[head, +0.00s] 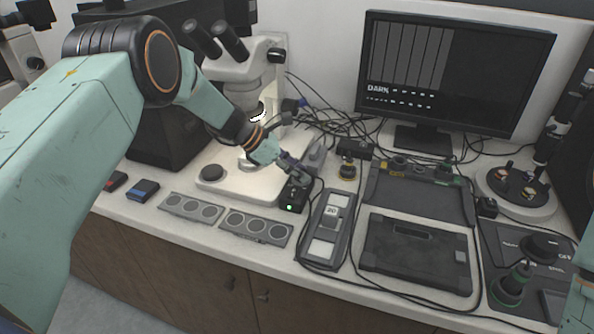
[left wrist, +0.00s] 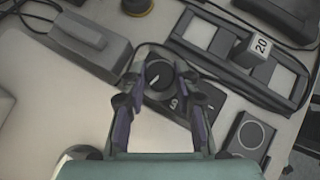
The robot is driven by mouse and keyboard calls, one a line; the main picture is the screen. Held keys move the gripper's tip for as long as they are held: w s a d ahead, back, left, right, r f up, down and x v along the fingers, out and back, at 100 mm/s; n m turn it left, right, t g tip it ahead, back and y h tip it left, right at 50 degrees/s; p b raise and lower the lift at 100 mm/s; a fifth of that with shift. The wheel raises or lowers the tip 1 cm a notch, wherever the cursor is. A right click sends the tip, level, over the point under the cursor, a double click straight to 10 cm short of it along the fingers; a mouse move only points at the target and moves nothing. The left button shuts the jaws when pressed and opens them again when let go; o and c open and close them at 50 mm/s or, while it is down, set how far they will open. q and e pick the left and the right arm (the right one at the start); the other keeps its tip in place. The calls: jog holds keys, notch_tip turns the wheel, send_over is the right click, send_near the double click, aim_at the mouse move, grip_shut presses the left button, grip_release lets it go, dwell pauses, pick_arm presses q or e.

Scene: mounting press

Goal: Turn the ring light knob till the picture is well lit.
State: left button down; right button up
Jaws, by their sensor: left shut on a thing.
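The ring light knob (left wrist: 159,75) is a small dark knob with a pale pointer line. It sits on a black control box (head: 292,198) with a small lit spot, at the right front of the white microscope base. My left gripper (left wrist: 162,88) is shut on the knob, one finger at each side. In the head view my left gripper (head: 300,178) hides the knob. The monitor (head: 453,75) shows a dark picture with grey stripes at left and the word "DARK". My right gripper is not in view; only a bit of my right arm shows at the right edge.
The stereo microscope (head: 245,70) stands behind the box. A grey tray (head: 318,255) holding a block marked 20 lies to the right, with cables around it. Round-welled plates (head: 255,228) lie in front. A dark panel (head: 415,252) lies further right.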

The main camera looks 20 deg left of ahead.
pick_arm(q)
jog(key=shift+r, duration=0.1)
dwell(0.5)
jog(key=c, duration=1)
grip_release()
jog(key=shift+d, duration=0.1)
jog(key=v, duration=0.7)
jog(key=shift+a+r, duration=0.1)
jog(key=shift+a, duration=0.15)
